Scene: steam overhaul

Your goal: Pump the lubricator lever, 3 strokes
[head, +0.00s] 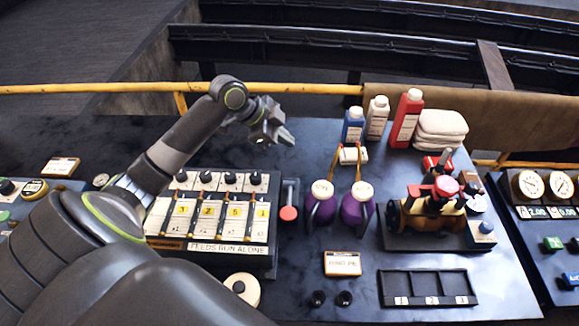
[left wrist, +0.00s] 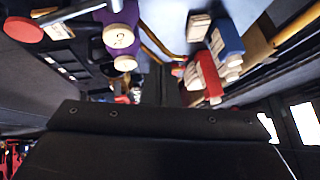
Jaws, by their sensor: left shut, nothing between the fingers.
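The lubricator (head: 215,221) is a box with several numbered feeds and a plate reading "FEEDS RUN ALONE". A lever with a round red knob (head: 289,213) stands at its right side. A red disc on a rod (left wrist: 22,30), apparently the same knob, shows at the upper left of the left wrist view. My left gripper (head: 284,138) is shut and empty, held above the bench beyond the lever and apart from it. My left arm covers the lubricator's left edge. My right gripper is in neither view.
Two purple oil cans (head: 357,209) with cream tops stand right of the lever. Blue, white and red bottles (head: 406,118) stand at the back. A brass pump-like unit (head: 428,222) and a black tray (head: 428,271) are at right. A yellow rail (head: 300,88) runs behind the bench.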

